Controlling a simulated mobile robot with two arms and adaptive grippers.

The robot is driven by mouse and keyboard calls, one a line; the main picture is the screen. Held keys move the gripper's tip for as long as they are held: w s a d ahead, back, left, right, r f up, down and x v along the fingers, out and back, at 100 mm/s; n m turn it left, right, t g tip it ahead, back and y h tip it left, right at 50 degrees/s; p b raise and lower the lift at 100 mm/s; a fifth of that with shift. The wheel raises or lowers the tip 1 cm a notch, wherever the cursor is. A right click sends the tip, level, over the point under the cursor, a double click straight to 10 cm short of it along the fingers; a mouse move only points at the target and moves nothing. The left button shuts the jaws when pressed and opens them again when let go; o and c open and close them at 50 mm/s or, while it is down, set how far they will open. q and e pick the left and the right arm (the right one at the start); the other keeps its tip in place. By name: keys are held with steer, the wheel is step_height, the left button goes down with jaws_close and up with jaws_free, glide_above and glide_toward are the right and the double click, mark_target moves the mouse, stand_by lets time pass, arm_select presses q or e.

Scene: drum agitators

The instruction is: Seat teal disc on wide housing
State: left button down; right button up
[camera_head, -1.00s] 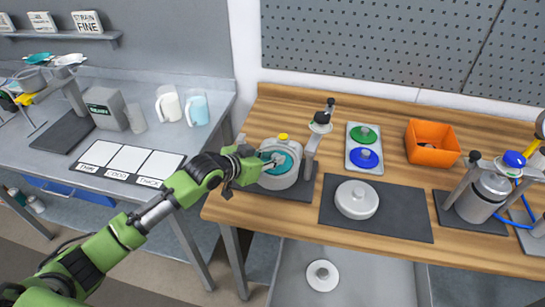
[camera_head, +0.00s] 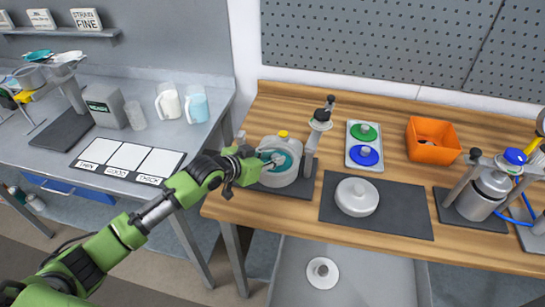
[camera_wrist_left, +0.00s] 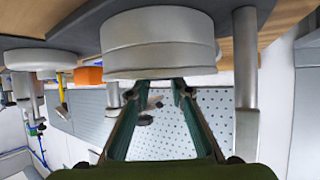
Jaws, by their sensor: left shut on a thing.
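The teal disc (camera_head: 292,159) shows at the top of the wide housing (camera_head: 284,178), inside its rim in the head view. I cannot tell whether it is fully down. The light grey housing stands on a dark base on the wooden bench. My left gripper (camera_head: 270,159) reaches in from the left, shut at the pale knob of the teal disc. In the left wrist view the housing (camera_wrist_left: 158,45) fills the top middle, just beyond the gripper fingers (camera_wrist_left: 160,88); the disc is not clear there. My right gripper is not in view.
A post with a black knob (camera_head: 320,118) rises right of the housing. A tray (camera_head: 352,167) holds green and blue discs. A white round part (camera_head: 357,197) lies on a dark mat (camera_head: 400,222). An orange bin (camera_head: 432,152) and a metal canister (camera_head: 484,195) stand farther right.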

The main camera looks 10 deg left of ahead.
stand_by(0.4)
arm_select(q)
steer(key=c, duration=1.8)
jaws_free()
steer(key=shift+o, duration=0.2)
steer(key=shift+f, duration=0.1)
steer(key=shift+s, duration=0.1)
steer(key=v, duration=1.2)
